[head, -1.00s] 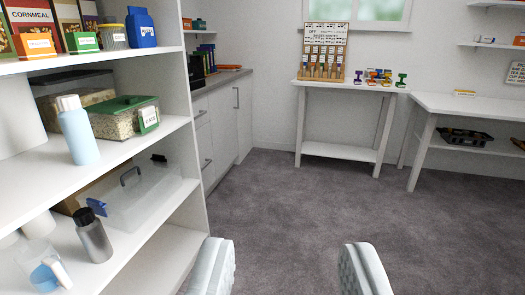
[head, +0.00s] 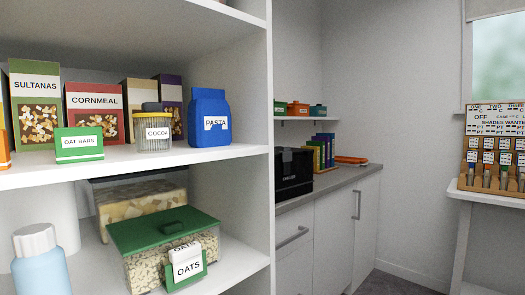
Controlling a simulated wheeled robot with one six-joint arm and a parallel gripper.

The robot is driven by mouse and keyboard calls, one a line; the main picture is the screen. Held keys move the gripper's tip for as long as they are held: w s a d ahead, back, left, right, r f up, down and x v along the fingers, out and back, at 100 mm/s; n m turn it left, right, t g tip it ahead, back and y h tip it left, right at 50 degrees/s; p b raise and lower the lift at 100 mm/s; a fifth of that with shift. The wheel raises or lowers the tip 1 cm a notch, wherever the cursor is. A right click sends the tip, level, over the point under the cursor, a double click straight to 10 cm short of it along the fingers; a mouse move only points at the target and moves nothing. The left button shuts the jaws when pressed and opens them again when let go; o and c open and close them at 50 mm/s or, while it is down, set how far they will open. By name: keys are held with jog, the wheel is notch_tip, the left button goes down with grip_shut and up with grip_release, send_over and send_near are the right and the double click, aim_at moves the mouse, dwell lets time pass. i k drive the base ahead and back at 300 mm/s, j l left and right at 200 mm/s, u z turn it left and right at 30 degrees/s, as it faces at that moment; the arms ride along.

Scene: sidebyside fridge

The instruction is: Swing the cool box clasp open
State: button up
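No cool box or clasp can be made out in the current head view. My gripper is also outside this view, so its opening cannot be seen. The lower shelves, where a translucent handled box with a blue part at its front stood in the earlier frame, are below the picture now.
Shelves at left hold a blue pasta pack (head: 209,116), a cornmeal box (head: 97,110), a green-lidded oats container (head: 160,250) and a pale blue bottle (head: 40,262). A counter (head: 330,188) with a black appliance (head: 293,174) stands beyond. A paint-sample stand (head: 495,150) is at right.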

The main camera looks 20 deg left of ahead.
aim_at(287, 153)
jog(key=i+l+u, duration=0.35)
jog(key=i, duration=0.15)
jog(key=i+l+u, duration=0.25)
jog(key=i+u, duration=0.15)
jog(key=i, duration=0.1)
